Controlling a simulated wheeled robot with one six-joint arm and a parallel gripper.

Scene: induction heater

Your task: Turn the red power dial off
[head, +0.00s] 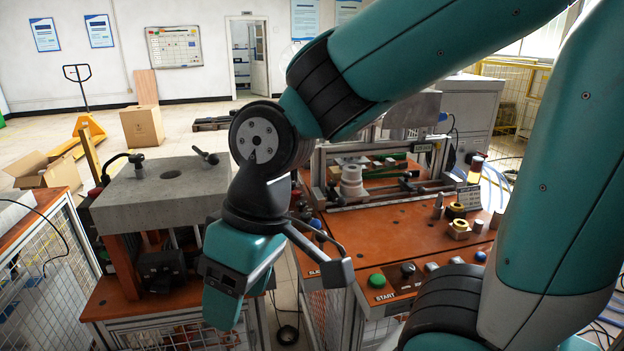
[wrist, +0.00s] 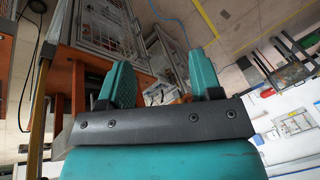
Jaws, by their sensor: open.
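I cannot make out a red power dial in either view; my arm covers part of the heater's panel. The orange-topped induction heater bench (head: 385,222) stands at centre right in the head view. Its front panel carries a green START button (head: 377,281) and a black knob (head: 407,270). My gripper (head: 222,308) hangs to the left of that panel, pointing down and apart from it. In the wrist view my gripper (wrist: 162,78) shows two teal fingers spread apart with nothing between them.
A second bench with a grey block (head: 165,190) stands at the left, close behind my gripper. Blue buttons (head: 315,223) and brass fittings (head: 459,229) sit on the heater bench. A narrow gap of floor lies between the benches. Cardboard boxes (head: 142,126) stand farther back.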

